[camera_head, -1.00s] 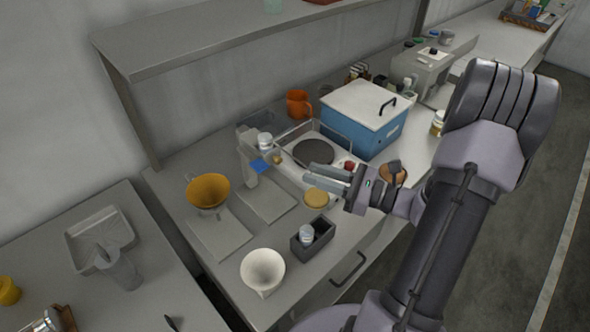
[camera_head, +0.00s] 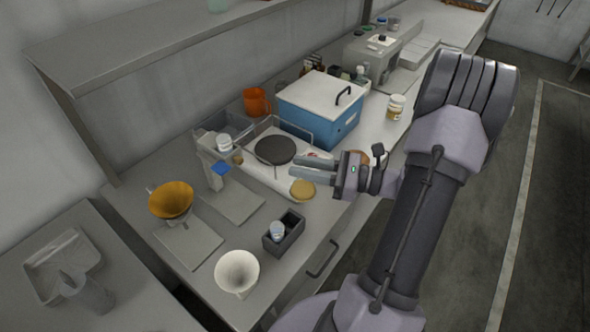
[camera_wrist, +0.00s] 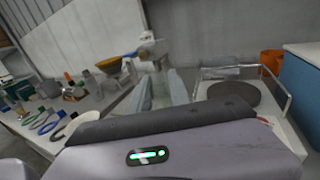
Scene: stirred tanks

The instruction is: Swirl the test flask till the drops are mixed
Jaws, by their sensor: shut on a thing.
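My gripper (camera_head: 315,168) reaches left over the bench, in front of the round dark plate. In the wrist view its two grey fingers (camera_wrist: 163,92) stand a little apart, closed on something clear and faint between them. I take this to be the test flask (camera_wrist: 165,90); its outline, its contents and any drops cannot be made out. In the head view the flask is not distinct against the fingers and the pale bench.
Near my gripper are the dark round plate (camera_head: 274,150) with a wire rail, a tan disc (camera_head: 302,190) and a blue box (camera_head: 318,112). A dark rack (camera_head: 284,236) holds a white-lidded bottle. A yellow funnel (camera_head: 171,199) and a white funnel (camera_head: 237,271) stand left and in front.

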